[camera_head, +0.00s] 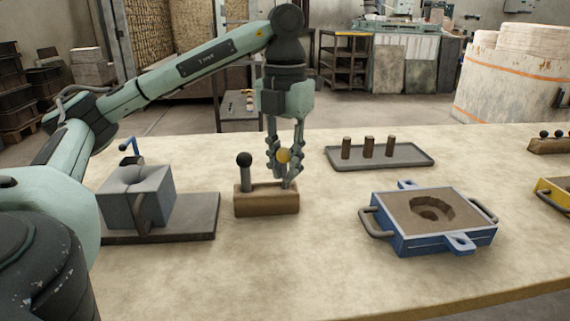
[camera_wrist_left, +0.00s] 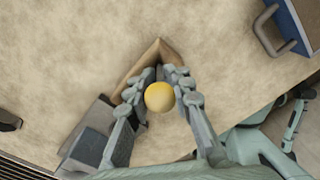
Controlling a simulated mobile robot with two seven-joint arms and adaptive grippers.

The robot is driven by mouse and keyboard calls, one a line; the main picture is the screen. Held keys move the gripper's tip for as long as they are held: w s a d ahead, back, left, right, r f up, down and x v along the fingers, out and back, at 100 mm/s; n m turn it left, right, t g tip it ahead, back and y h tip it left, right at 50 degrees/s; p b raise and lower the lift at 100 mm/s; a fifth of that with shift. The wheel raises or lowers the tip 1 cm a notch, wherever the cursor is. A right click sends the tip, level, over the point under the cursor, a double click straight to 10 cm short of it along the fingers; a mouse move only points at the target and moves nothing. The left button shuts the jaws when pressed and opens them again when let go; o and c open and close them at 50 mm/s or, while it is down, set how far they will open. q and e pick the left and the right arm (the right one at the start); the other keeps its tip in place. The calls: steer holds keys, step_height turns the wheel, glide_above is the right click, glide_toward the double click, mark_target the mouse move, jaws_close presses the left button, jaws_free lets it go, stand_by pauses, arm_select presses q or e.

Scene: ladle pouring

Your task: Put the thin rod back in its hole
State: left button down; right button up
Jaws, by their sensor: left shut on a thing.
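My left gripper (camera_head: 285,183) points down over the right part of a wooden block (camera_head: 268,203) and is shut on the thin rod. The rod's yellow ball knob (camera_head: 283,155) shows between the fingers, and the knob (camera_wrist_left: 159,97) also shows from above in the left wrist view. The fingers hide the rod's shaft and the hole, so I cannot tell whether its lower end is in the block. A thicker rod with a black ball knob (camera_head: 244,160) stands upright in the block's left part. My right gripper is not in view.
A grey box-shaped mould (camera_head: 137,205) on a dark plate stands left of the block. A blue sand-filled frame (camera_head: 440,246) with handles stands to the right. A dark tray (camera_head: 415,159) with three brown pegs lies behind. The table between them is clear.

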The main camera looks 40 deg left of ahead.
mark_target(285, 149)
arm_select(q)
steer(key=c, duration=1.3)
jaws_free()
steer(key=shift+o, duration=0.7)
steer(key=o, duration=0.5)
steer(key=shift+r, duration=0.1)
step_height(285, 149, up, 6)
steer(key=p, duration=0.5)
